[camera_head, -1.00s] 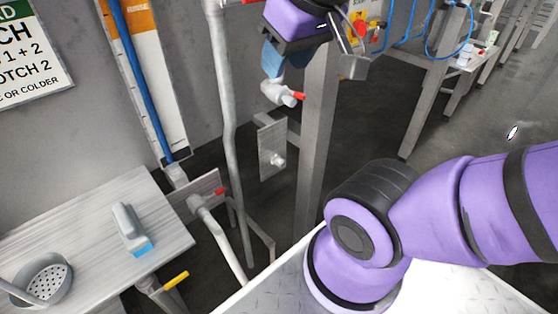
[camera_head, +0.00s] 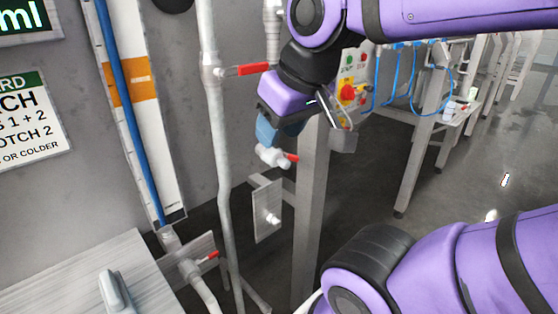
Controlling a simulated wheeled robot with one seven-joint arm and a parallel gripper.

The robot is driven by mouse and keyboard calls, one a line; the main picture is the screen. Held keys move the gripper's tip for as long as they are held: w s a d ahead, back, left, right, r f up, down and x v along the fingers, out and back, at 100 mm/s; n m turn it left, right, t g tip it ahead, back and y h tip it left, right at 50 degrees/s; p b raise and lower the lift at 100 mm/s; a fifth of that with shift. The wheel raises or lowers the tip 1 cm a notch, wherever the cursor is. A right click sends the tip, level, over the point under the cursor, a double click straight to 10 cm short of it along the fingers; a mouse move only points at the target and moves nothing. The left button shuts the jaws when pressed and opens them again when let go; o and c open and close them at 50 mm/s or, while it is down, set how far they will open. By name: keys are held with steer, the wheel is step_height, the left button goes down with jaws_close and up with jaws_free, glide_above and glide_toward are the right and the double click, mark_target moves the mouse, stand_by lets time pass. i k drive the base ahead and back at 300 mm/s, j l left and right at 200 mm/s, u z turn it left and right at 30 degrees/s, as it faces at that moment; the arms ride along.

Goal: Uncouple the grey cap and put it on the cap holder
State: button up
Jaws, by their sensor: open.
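My gripper (camera_head: 308,135) hangs in the upper middle of the head view, its fingers apart and nothing visible between them. A white pipe outlet with a red-handled valve (camera_head: 272,157) is just below its blue-grey left finger; I cannot tell whether they touch. I cannot pick out the grey cap with certainty; it may be at this outlet, partly hidden by the gripper. Below, a grey plate with a short pale peg (camera_head: 272,218) is fixed beside the post, and looks like the cap holder. The peg looks bare.
A grey upright post (camera_head: 311,220) stands right behind the gripper. A vertical pipe (camera_head: 222,140) with a red lever (camera_head: 250,70) is to its left. A bench (camera_head: 75,275) with a grey-handled tool is at lower left. Open floor lies to the right.

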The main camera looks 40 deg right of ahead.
mark_target(292, 157)
steer(key=k+l, duration=0.1)
steer(key=l, duration=0.75)
steer(key=k+l, duration=0.15)
steer(key=l, duration=0.3)
